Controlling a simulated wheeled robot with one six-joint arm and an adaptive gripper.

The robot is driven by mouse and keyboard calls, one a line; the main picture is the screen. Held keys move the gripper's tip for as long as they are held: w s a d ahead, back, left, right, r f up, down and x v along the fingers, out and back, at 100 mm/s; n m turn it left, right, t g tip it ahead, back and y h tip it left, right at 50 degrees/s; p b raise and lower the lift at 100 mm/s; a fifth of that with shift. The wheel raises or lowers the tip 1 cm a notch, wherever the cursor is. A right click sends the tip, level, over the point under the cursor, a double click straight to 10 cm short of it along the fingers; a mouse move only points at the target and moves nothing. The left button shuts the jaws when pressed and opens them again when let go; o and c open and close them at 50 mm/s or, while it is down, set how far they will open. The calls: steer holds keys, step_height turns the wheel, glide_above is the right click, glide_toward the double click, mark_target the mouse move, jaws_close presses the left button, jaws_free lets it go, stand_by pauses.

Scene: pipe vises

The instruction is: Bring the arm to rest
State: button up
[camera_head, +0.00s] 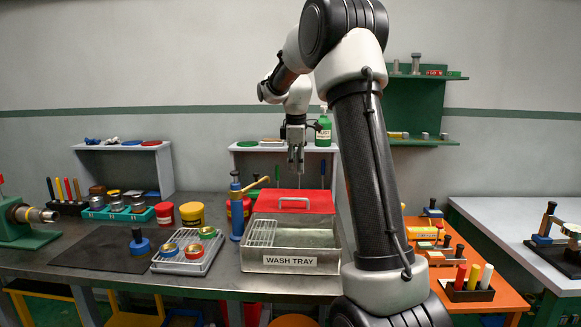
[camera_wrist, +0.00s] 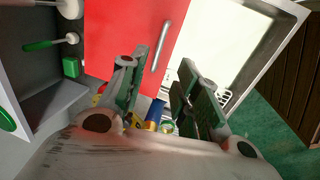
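My gripper (camera_head: 296,170) hangs pointing down above the wash tray's red lid (camera_head: 320,201), clear of it. In the wrist view its two fingers (camera_wrist: 164,62) stand apart with nothing held between them. My arm is raised and bent, its upper links crossing the right middle of the head view. The wash tray (camera_head: 290,264) is a metal basin with a label on its front, standing on the metal bench. The lid and its handle also show in the wrist view (camera_wrist: 125,35). My arm hides part of the tray's right side.
A blue-based tool (camera_head: 236,210) with a wooden handle stands left of the wash tray. A grey tray (camera_head: 188,253) holds coloured round parts. A grey shelf (camera_head: 255,150) with a green bottle (camera_head: 323,130) is behind my gripper. An orange table (camera_head: 505,294) lies to the right.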

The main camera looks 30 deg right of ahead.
steer(key=s+a+m+t, duration=0.1)
steer(key=s+a+m, duration=0.2)
steer(key=s, duration=0.8)
steer(key=s+a+m, duration=0.4)
steer(key=s+a, duration=0.1)
steer(key=s, duration=0.7)
steer(key=s+a+m+t+y, duration=0.1)
steer(key=s+a+m, duration=0.3)
steer(key=s, duration=0.8)
steer(key=shift+s+a+f+t, duration=0.15)
steer(key=shift+a+f+t, duration=0.2)
steer(key=shift+a, duration=0.1)
